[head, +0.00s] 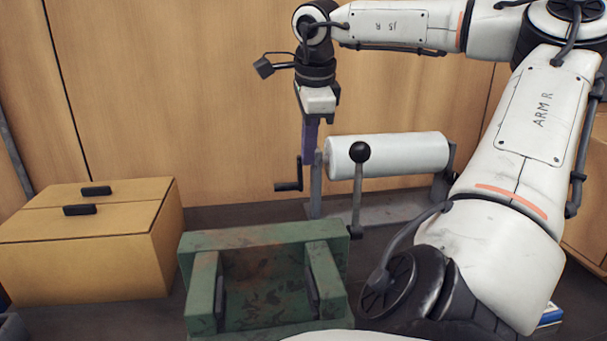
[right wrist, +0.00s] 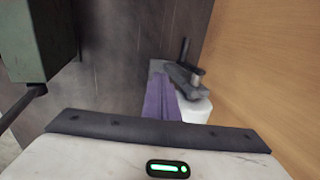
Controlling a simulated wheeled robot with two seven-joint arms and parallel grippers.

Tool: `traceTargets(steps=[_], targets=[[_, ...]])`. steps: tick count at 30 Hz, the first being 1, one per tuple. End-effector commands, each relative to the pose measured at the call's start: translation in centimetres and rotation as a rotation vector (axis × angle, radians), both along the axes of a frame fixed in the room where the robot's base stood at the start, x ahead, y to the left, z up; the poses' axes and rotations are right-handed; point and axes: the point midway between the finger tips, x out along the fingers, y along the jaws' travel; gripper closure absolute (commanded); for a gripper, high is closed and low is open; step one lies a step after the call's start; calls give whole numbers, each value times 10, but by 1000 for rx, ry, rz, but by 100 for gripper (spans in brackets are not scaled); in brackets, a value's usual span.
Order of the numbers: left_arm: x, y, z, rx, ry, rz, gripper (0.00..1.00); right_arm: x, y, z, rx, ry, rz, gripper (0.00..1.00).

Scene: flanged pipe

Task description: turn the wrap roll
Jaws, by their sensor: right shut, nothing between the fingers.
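The white wrap roll (head: 405,154) lies horizontally in a grey stand (head: 390,207) against the wooden wall. A dark crank (head: 289,186) sticks out at the roll's left end, and it also shows in the right wrist view (right wrist: 184,72). My right gripper (head: 310,148) points down with its purple fingers shut and empty. It is at the roll's left end, above and beside the crank; I cannot tell whether it touches the stand or crank. In the right wrist view the fingers (right wrist: 161,100) partly cover the stand and the roll (right wrist: 196,111). My left gripper is out of view.
A green worn vise-like block (head: 265,238) stands in front of the roll. A lever with a black ball knob (head: 360,152) rises before the roll. A yellow box (head: 85,250) with black handles is at left. My right arm covers the right side.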

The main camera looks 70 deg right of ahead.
Motion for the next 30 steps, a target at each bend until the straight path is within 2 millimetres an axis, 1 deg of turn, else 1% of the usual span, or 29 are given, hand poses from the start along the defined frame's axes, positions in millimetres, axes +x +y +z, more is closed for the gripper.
traceTargets(steps=[5, 12, 16, 17, 21, 24, 30], targets=[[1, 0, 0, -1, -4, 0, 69, 3, -5, -23, 3, 0, -1, 100], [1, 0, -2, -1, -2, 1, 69, 10, -19, -73, 3, 2, 2, 100], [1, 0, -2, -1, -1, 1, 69, 14, -25, -97, 3, 2, 2, 100], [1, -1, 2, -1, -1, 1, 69, 18, -32, -94, 3, -1, 0, 100], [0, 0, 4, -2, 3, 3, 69, 27, -49, -97, 1, 0, 0, 100], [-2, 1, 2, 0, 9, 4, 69, 30, -56, -99, 2, -1, 2, 100], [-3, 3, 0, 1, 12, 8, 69, 32, -60, -100, 0, 0, 2, 100]])
